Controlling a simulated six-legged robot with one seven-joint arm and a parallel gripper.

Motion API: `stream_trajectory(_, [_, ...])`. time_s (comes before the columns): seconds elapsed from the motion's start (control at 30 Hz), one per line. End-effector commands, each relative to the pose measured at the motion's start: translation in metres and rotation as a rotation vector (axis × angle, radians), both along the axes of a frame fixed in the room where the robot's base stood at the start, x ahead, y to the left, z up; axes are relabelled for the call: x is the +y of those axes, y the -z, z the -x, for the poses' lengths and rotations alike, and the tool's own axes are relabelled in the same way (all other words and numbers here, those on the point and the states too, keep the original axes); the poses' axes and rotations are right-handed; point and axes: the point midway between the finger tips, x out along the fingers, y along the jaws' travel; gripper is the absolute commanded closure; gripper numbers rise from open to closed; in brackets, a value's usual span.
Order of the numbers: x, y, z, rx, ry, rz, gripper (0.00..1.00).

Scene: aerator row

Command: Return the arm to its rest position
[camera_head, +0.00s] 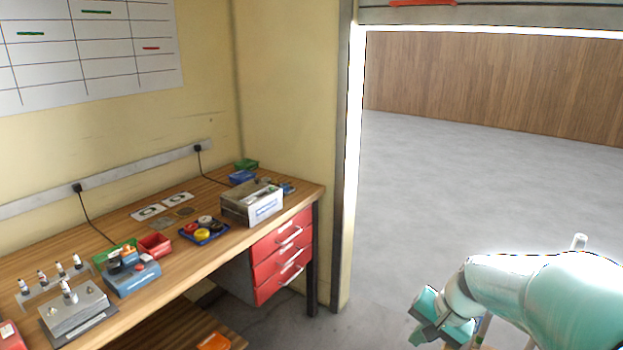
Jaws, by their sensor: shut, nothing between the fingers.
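My arm (545,292), teal and white, is at the lower right, bent over the grey floor in front of the opening. My gripper (424,322) is at the arm's left end, low in the picture, a dark and teal shape. It is shut and holds nothing. It is clear of the workbench (190,262), to the right of the bench's drawers. The fingertips are small and partly hidden by the gripper's own body.
The bench carries a grey metal box (252,208), a blue tray of coloured caps (204,231), a blue-grey box (132,280) and a metal block (78,318). Red drawers (282,256) are at its right end. A door post (346,160) stands beside it. Open floor (480,185) lies beyond.

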Motion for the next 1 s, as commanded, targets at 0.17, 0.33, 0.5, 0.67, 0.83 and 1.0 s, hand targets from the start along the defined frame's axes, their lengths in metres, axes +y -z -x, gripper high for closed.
stream_trajectory(0.17, [0.028, -0.042, 0.039, -0.075, -0.144, 0.138, 1.0])
stream_trajectory(0.33, [0.047, -0.07, 0.078, -0.147, -0.266, 0.258, 1.0])
stream_trajectory(0.5, [0.058, -0.092, 0.117, -0.23, -0.376, 0.375, 1.0])
stream_trajectory(0.67, [0.063, -0.103, 0.147, -0.3, -0.453, 0.46, 1.0])
stream_trajectory(0.83, [0.063, -0.106, 0.161, -0.335, -0.488, 0.503, 1.0])
stream_trajectory(1.0, [0.063, -0.106, 0.162, -0.335, -0.492, 0.508, 1.0])
